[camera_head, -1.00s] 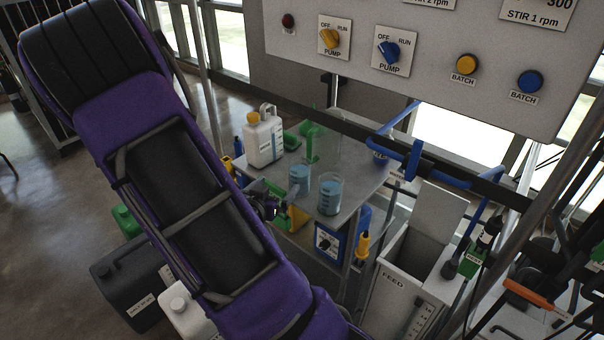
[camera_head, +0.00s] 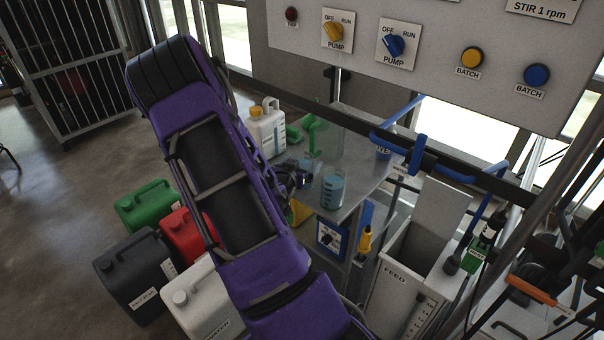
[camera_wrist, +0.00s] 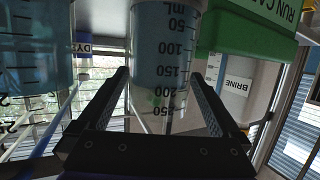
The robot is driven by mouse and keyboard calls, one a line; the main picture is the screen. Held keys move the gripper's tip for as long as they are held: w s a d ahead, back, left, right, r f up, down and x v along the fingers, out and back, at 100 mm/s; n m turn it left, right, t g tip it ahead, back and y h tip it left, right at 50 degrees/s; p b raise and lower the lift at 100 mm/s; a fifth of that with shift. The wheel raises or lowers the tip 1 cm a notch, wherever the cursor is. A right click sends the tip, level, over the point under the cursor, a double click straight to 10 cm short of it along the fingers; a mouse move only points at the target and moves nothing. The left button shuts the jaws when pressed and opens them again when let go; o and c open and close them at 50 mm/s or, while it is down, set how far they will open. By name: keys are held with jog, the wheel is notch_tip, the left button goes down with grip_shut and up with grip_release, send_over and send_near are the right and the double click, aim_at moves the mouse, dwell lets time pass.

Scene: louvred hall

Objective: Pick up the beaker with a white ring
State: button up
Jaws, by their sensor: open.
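Two clear graduated beakers with blue liquid stand on the metal table. The left beaker (camera_head: 306,166) is partly hidden by my gripper (camera_head: 297,174); the right beaker (camera_head: 332,188) stands clear. In the wrist view, which is upside down, one beaker (camera_wrist: 165,50) with dark marks stands between the two fingers of my gripper (camera_wrist: 160,75). The fingers are spread on either side of it, with gaps showing. The other beaker (camera_wrist: 35,55) is close at the left. I cannot make out a white ring for certain on either.
A white jug with a yellow cap (camera_head: 266,128) and a green object (camera_head: 313,135) stand behind on the table (camera_head: 365,180). A blue pipe (camera_head: 420,152) and a feed bin (camera_head: 405,275) are at the right. Several canisters stand on the floor.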

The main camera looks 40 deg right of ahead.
jog(key=shift+x, duration=1.45)
jog(key=shift+s, duration=0.1)
jog(key=c, duration=1.6)
